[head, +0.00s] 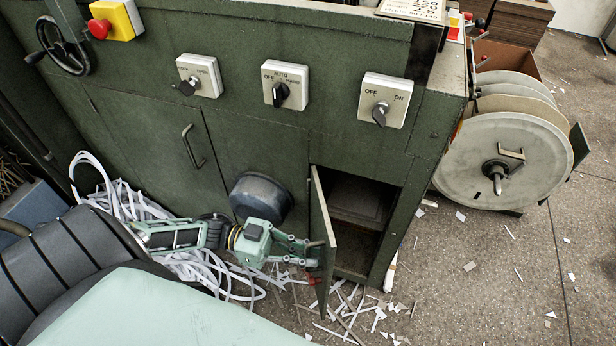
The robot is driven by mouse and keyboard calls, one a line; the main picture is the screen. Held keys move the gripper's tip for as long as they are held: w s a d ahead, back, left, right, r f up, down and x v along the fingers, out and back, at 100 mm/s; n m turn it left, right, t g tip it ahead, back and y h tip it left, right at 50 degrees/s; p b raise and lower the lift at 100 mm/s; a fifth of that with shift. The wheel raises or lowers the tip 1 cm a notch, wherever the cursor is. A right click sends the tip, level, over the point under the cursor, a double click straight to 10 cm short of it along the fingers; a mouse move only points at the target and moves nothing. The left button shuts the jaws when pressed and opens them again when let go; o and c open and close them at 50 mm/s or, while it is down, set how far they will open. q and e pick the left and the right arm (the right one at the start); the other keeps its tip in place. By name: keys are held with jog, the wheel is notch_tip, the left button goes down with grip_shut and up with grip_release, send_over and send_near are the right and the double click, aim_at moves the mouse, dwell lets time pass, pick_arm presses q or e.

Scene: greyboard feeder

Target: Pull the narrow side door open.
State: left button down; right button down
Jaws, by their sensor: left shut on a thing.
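The narrow side door (322,238) is on the lower right of the green machine's front. It stands well open, swung out toward me, and a dark compartment (358,215) shows behind it. My left gripper (318,249) comes in from the left, with its fingers at the door's outer face. It is shut on the door's handle, which is mostly hidden between the fingers. My right gripper is not in view.
A wider closed door with a bar handle (193,146) is left of a dark round cover (261,197). Switch boxes (286,85) line the panel above. White strips (205,270) and scraps litter the floor. A large reel (502,170) stands at right.

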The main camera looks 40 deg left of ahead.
pick_arm(q)
jog(key=c, duration=2.1)
grip_release()
jog(key=v, duration=1.2)
